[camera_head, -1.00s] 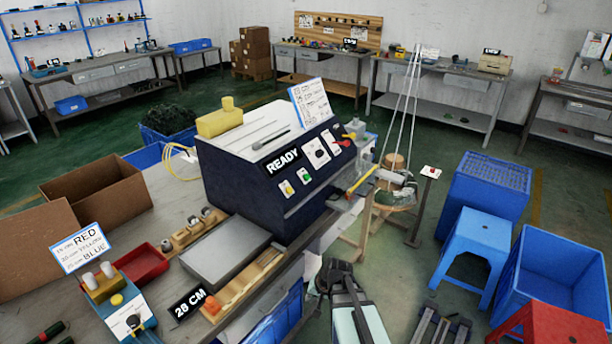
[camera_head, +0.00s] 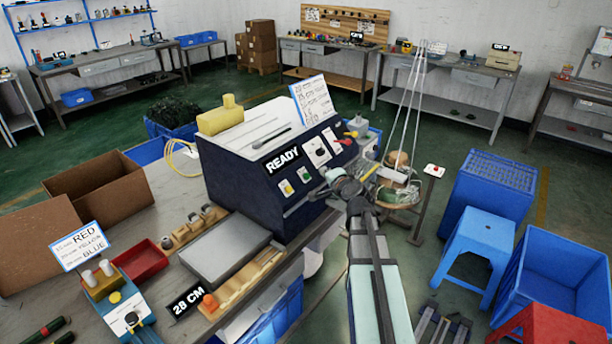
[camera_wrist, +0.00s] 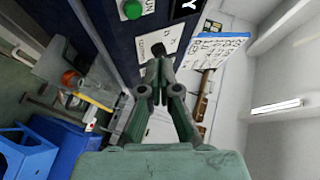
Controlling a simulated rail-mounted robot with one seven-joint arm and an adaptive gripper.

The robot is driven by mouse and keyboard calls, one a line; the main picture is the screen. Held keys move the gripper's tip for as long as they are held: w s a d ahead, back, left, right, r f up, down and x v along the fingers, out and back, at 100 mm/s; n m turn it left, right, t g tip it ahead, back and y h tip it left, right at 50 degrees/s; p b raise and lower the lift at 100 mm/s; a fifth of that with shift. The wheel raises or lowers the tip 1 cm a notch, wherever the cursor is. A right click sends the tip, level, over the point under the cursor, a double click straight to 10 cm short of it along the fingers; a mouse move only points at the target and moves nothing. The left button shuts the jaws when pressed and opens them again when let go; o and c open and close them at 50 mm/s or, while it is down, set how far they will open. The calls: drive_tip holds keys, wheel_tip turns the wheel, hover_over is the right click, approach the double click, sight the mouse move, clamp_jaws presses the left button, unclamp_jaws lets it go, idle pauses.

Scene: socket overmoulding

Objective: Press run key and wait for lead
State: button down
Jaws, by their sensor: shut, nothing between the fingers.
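The dark blue machine (camera_head: 250,185) stands on the bench, and its display (camera_head: 283,160) reads READY. The green run key (camera_head: 303,174) is on its sloped front panel; it also shows at the top of the wrist view (camera_wrist: 131,9), beside a partly cut-off label ending in "UN". My gripper (camera_wrist: 156,62) is shut and empty, with its tips in front of a white panel plate, to the lower right of the green key in the wrist view. In the head view my gripper (camera_head: 328,178) is close to the panel, right of the key. I cannot tell whether it touches the panel.
A yellow key (camera_head: 286,188) sits left of the green one. A yellow handle and clear-wrapped coil (camera_head: 400,190) are right of the machine. Blue crates and a blue stool (camera_head: 475,240) are on the floor at right.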

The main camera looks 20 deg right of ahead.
sight(307, 176)
drive_tip(key=d+r+m, duration=0.1)
drive_tip(key=d+m+h, duration=0.1)
drive_tip(key=shift+w+r+m+t, duration=0.25)
drive_tip(key=shift+r+m+t, duration=0.05)
drive_tip(key=shift+r+t, duration=0.1)
drive_tip(key=shift+a+f, duration=0.1)
drive_tip(key=w+a+f+b, duration=0.2)
drive_tip(key=w+a+f, duration=0.1)
drive_tip(key=w+f, duration=0.2)
drive_tip(key=shift+w+f+b, duration=0.35)
drive_tip(key=shift+f, duration=0.1)
drive_tip(key=shift+a+f, duration=0.1)
drive_tip(key=shift+f, duration=0.05)
idle(1.4)
drive_tip(key=shift+w+a+f+b, duration=0.1)
drive_tip(key=shift+w+f+b, duration=0.05)
drive_tip(key=shift+w+b, duration=0.15)
